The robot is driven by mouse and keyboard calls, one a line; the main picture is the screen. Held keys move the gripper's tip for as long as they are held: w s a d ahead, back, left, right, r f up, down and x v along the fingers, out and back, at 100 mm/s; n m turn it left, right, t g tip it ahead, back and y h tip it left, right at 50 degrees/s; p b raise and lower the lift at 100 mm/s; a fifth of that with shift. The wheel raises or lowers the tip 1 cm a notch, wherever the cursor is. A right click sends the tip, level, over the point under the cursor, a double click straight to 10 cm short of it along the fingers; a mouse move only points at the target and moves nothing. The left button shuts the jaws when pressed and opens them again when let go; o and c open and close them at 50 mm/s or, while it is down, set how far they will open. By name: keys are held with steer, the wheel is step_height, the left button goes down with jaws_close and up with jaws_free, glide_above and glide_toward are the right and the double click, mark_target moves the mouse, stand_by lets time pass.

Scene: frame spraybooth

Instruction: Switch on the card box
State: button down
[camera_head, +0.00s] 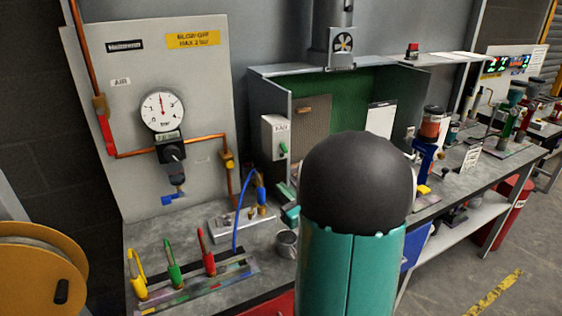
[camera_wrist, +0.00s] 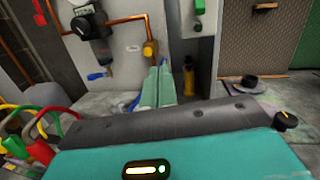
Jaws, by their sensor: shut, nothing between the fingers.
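A pale switch box (camera_head: 275,138) is fixed to the left end wall of the spray booth, with a small label that seems to read FAN. A green switch (camera_head: 283,149) sits on its front. In the wrist view the box's lower part shows at the top, with its green switch (camera_wrist: 199,7). No label naming a card box is legible. My gripper (camera_wrist: 159,70) is shut and empty, its teal fingers together, below and left of the switch and apart from it. In the head view my arm's dark, rounded joint hides most of the gripper.
A gauge panel (camera_head: 205,70) with copper pipes stands left of the booth. Yellow, green and red-handled tools (camera_head: 174,262) stand at the bench's front left. A metal cup (camera_head: 287,243) and a blue hose (camera_head: 240,215) are near my arm. Jars and tools crowd the right bench.

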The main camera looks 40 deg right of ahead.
mark_target(282, 154)
steer(key=d+m+h, duration=0.1)
steer(key=s+d+m+h, duration=0.1)
steer(key=d, duration=0.1)
steer(key=s+d+f+m+h, duration=0.1)
steer(key=shift+s+d+h, duration=0.15)
steer(key=shift+d+h, duration=0.15)
steer(key=shift+d, duration=0.05)
steer(key=w+r, duration=0.1)
steer(key=w, duration=0.1)
steer(key=w+d+r, duration=0.1)
steer(key=w+r, duration=0.1)
steer(key=w, duration=0.1)
steer(key=w+d+r, duration=0.1)
steer(key=w, duration=0.2)
steer(key=shift+d+r, duration=0.2)
steer(key=shift+r, duration=0.05)
steer(key=shift+s+r, duration=0.25)
steer(key=shift+r, duration=0.05)
steer(key=shift+w+f, duration=0.1)
steer(key=shift+w, duration=0.05)
steer(key=shift+g, duration=0.4)
